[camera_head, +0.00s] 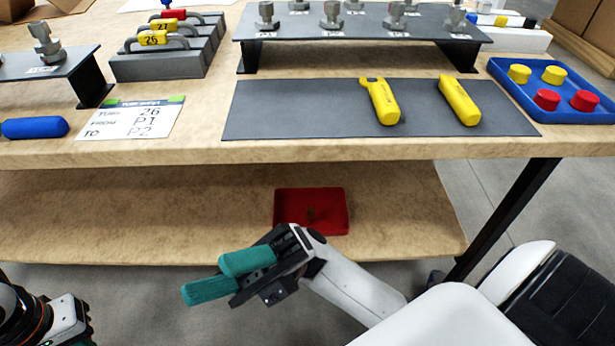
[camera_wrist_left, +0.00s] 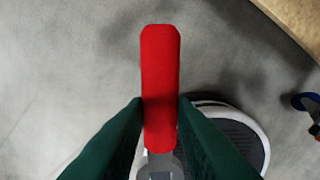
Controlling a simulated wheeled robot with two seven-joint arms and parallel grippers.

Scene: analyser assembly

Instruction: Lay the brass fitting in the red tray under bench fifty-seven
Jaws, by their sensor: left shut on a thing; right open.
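The red tray (camera_head: 283,225) sits on the lower shelf under the bench. My left gripper (camera_wrist_left: 160,108) is shut on a red-handled thing (camera_wrist_left: 160,60) with a grey lower end, held above the floor. In the head view only part of my left arm shows at the bottom left; its fingers are hidden.
The benchtop (camera_head: 400,148) overhangs the lower shelf (camera_head: 130,210). On top are a dark mat (camera_head: 290,110) with two yellow tools, a blue tray (camera_head: 510,88) of caps, a card (camera_head: 133,118) and fittings on a rack (camera_head: 350,30). A black leg (camera_head: 510,210) stands right.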

